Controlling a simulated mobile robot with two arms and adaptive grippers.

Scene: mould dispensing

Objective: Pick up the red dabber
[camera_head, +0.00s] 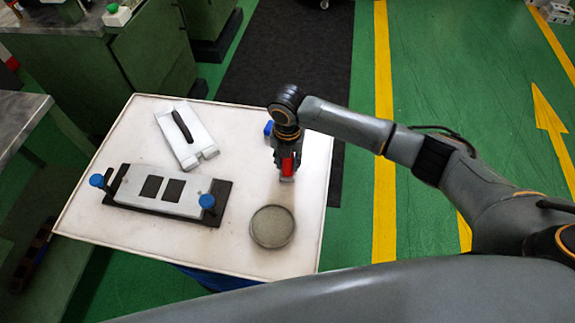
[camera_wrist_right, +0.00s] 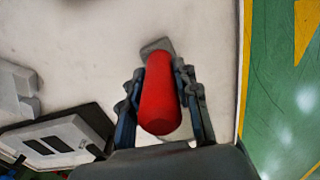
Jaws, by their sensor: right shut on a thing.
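The red dabber (camera_head: 288,166) is in my right gripper (camera_head: 286,172) over the right part of the white table (camera_head: 240,252). In the right wrist view the red dabber (camera_wrist_right: 160,95) sits between both fingers of the right gripper (camera_wrist_right: 160,85), which are shut on its sides. A grey end piece (camera_wrist_right: 157,46) shows beyond the red handle. I cannot tell whether the dabber touches the table. My left gripper is not in view.
A round grey dish (camera_head: 272,227) stands in front of the right gripper. A mould plate with blue knobs (camera_head: 165,193) lies at left. A white block with a black handle (camera_head: 187,136) lies behind it. A small blue object (camera_head: 268,128) is beside my right wrist.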

